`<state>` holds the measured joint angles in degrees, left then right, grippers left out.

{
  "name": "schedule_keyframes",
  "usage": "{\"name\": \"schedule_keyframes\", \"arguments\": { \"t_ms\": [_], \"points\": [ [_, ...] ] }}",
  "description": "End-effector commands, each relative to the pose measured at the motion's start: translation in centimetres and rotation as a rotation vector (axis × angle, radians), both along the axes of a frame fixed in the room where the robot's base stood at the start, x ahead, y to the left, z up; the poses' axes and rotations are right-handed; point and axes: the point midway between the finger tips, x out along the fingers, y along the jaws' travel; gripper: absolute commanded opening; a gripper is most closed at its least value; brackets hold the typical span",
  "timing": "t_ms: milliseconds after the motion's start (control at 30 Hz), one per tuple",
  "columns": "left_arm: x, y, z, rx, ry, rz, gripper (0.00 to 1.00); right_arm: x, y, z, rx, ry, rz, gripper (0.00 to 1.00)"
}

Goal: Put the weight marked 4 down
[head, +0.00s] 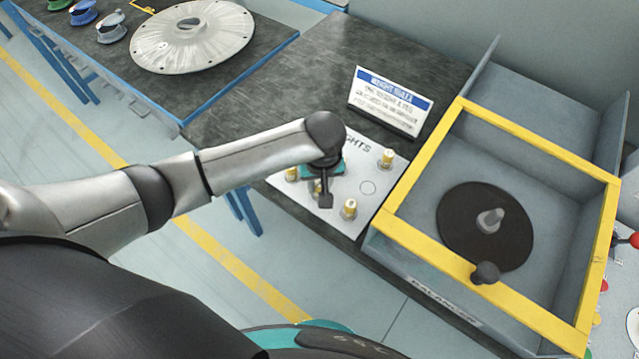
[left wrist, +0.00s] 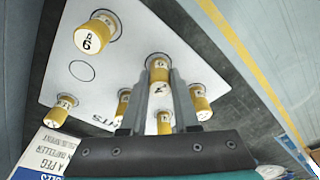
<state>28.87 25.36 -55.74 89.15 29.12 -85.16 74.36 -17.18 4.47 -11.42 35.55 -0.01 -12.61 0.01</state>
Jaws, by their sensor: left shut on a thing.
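My left gripper (head: 326,199) reaches down over the white weights board (head: 325,205). A weight marked 6 (left wrist: 94,36) stands on the board beside an empty printed circle (left wrist: 83,71), which also shows in the head view (head: 368,187). My right gripper is not in view.
Several other yellow weights (head: 387,157) stand around the gripper. A sign (head: 390,102) stands behind the board. The yellow-framed balancer box (head: 410,238), with a dark disc (head: 460,220) inside, is to the right. A large metal disc (head: 160,52) lies on the left bench.

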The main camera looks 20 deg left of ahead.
Motion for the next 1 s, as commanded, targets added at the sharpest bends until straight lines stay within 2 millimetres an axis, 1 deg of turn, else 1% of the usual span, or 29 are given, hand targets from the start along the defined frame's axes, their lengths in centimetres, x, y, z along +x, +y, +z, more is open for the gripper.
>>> {"name": "schedule_keyframes", "arguments": {
  "t_ms": [267,300,567,867,967,1000],
  "points": [
    [0.0,0.0,-0.2,0.000,0.001,0.000,0.00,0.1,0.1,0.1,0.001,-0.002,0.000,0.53],
    [0.0,0.0,-0.2,0.000,0.001,0.000,0.31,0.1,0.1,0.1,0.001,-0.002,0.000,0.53],
    [0.0,0.0,-0.2,0.000,0.000,0.000,0.59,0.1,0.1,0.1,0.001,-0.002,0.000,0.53],
    [0.1,0.0,0.1,0.000,-0.001,0.000,0.59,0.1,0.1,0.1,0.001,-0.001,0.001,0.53],
    [-0.1,-0.1,1.2,-0.003,-0.001,-0.001,0.59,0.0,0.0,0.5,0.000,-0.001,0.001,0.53],
    [-0.1,-0.2,1.8,-0.003,-0.001,-0.001,0.59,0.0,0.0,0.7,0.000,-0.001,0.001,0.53]
  ]
}}
